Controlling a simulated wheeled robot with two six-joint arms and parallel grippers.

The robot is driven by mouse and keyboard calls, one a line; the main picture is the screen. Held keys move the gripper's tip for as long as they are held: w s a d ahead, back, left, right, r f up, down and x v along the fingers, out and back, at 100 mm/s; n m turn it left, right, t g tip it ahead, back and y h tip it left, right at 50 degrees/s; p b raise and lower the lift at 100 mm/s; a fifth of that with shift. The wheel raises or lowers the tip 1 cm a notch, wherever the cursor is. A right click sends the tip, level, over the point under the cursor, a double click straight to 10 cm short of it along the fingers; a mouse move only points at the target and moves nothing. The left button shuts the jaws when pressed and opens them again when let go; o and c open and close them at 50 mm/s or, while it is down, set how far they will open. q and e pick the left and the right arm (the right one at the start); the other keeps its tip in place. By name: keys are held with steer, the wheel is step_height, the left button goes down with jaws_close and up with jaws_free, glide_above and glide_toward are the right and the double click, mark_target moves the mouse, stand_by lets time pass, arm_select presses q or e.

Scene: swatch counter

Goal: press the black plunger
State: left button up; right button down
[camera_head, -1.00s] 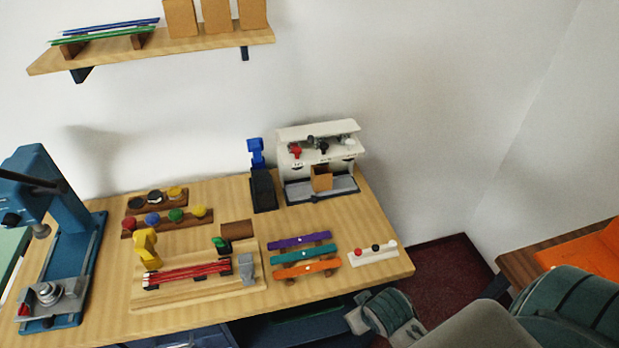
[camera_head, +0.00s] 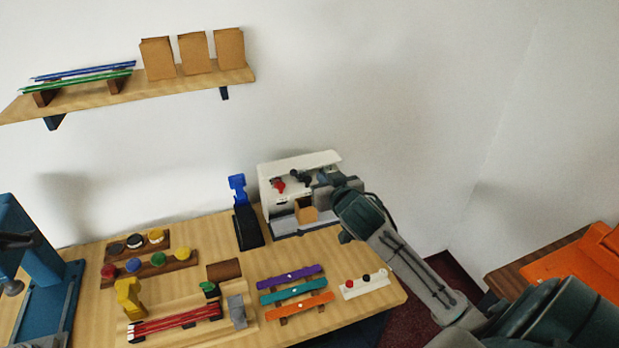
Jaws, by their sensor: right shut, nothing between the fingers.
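The white dispenser (camera_head: 318,160) stands at the back right of the counter. A red plunger (camera_head: 280,187) shows on its front at the left. The black plunger (camera_head: 299,178) shows to the right of the red one, close to my gripper. My right gripper (camera_head: 322,192) is shut and empty in front of the dispenser's right half, just right of the black plunger. I cannot tell whether it touches the plunger. The gripper and wrist hide the right part of the dispenser front. A brown block (camera_head: 306,212) sits in the dispenser's lower opening. My left gripper is out of view.
A blue clamp on a black base (camera_head: 247,228) stands left of the dispenser. A white strip (camera_head: 365,286) with red, black and white knobs lies below my right forearm. Colored bars (camera_head: 293,291) and a wooden fixture board (camera_head: 180,318) lie in front. A shelf (camera_head: 190,88) hangs above.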

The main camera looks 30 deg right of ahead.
steer(key=shift+s, duration=0.1)
steer(key=p, duration=0.5)
glide_above(307, 180)
steer(key=s, duration=0.2)
step_height(307, 180, down, 2)
step_height(307, 180, down, 3)
steer(key=shift+w+f+p, duration=0.1)
steer(key=shift+w+p, duration=0.05)
steer(key=shift+p, duration=0.3)
steer(key=shift+f, duration=0.6)
steer(key=shift+a, duration=0.1)
steer(key=shift+f, duration=0.2)
